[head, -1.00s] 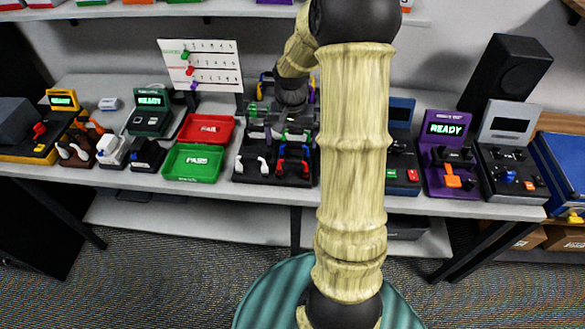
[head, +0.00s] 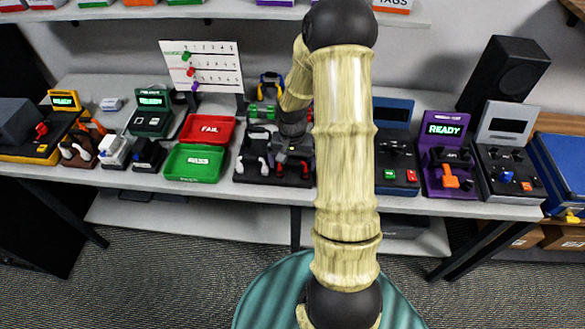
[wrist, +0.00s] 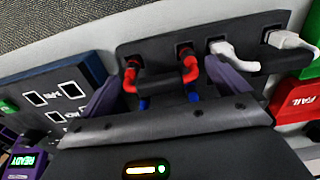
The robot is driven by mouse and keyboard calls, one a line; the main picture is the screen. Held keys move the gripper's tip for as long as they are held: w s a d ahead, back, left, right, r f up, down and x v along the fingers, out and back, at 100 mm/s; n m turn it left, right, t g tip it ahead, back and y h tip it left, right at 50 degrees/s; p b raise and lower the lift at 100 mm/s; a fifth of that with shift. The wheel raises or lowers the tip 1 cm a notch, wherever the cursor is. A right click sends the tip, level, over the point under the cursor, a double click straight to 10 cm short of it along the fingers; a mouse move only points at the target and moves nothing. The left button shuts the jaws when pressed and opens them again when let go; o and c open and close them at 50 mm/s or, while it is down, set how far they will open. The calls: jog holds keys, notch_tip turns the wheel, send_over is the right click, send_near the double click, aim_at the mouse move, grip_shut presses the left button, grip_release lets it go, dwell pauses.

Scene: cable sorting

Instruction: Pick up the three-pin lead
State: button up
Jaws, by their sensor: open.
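My gripper (wrist: 165,85) is open, with its purple fingers pointing at a black rack (wrist: 150,48). A lead with red plug ends (wrist: 188,66) and blue parts lies between the fingers, its ends at the rack's sockets. I cannot see whether a finger touches it, and its lower part is hidden by my gripper. In the head view my gripper (head: 290,165) is over the right part of the rack (head: 244,178). I cannot tell by pin count which lead is three-pin.
A red FAIL tray (head: 207,129) and a green PASS tray (head: 193,164) stand left of the rack. A purple tester (head: 446,150) reading READY is to the right. A board with coloured pegs (head: 202,66) stands behind. The shelf edge runs in front.

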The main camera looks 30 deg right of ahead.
jog(key=shift+f, duration=1.3)
jog(key=c, duration=0.8)
jog(key=shift+r, duration=0.15)
notch_tip(320, 180, up, 10)
jog(key=shift+f+b, duration=0.1)
jog(key=shift+b, duration=0.35)
